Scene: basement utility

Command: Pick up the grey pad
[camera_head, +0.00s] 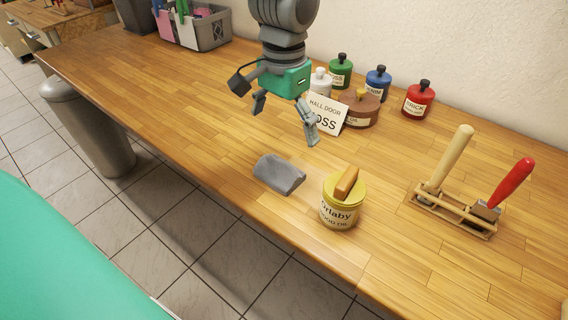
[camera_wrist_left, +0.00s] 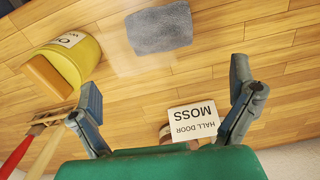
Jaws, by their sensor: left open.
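The grey pad (camera_head: 279,174) lies on the wooden workbench near its front edge, left of the yellow tin. It also shows in the left wrist view (camera_wrist_left: 160,29), at the top middle, beyond the open fingers. My left gripper (camera_head: 286,118) is open and empty above the bench, behind the pad and apart from it. Its two fingers show wide apart in the left wrist view (camera_wrist_left: 168,105). My right gripper is not in these views.
A yellow tin (camera_head: 341,203) with a block on its lid stands right of the pad. A "Hall Door Moss" card (camera_head: 325,116) and several small paint bottles (camera_head: 418,100) stand behind. A wooden rack (camera_head: 451,212) holds two handled tools at right. Bench left of the pad is clear.

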